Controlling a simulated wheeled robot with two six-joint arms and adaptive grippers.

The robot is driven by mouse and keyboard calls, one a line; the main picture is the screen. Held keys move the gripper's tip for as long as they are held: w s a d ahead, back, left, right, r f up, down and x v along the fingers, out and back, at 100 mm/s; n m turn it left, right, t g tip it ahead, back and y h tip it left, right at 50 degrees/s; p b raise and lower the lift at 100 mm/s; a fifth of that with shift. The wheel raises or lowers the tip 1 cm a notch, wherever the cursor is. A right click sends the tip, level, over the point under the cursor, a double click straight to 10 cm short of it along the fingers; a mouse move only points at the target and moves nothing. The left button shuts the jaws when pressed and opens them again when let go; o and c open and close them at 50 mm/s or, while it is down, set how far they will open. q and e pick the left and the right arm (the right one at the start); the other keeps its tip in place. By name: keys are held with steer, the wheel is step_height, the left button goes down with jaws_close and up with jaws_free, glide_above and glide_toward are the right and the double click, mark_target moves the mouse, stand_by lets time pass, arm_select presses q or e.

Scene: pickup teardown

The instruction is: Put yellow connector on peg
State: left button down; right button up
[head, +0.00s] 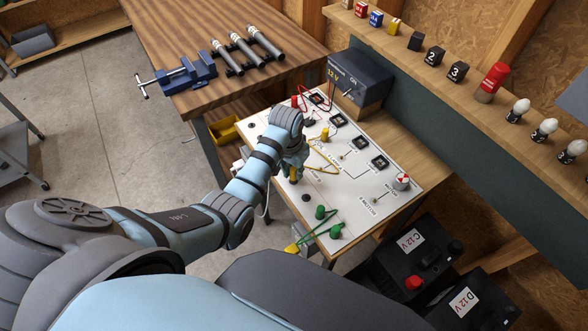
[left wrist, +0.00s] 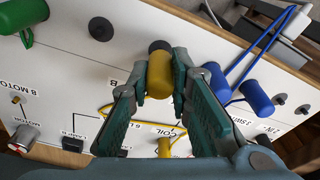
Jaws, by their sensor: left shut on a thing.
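My left gripper (head: 294,170) is over the white board and shut on a yellow connector. In the left wrist view the gripper (left wrist: 160,84) has one finger on each side of the yellow connector (left wrist: 158,78). A dark round peg (left wrist: 160,46) shows right at the connector's far end; I cannot tell whether the two touch. Another dark peg (left wrist: 101,29) stands to its left, bare. A second yellow connector (left wrist: 164,147) sits on the board by the COIL label, with a yellow wire; it also shows in the head view (head: 325,133). My right gripper is out of view.
The white board (head: 350,207) also bears green connectors (head: 336,231), blue connectors (left wrist: 255,95), a red connector (head: 295,101) and loose wires. A 12 V supply box (head: 358,80) stands behind it. A blue vise (head: 187,75) is on the wooden bench.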

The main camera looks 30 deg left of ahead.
arm_select(q)
steer(key=shift+f+b, duration=0.45)
steer(key=shift+f, duration=0.45)
steer(key=c, duration=1.4)
jaws_free()
steer(key=shift+r, duration=0.1)
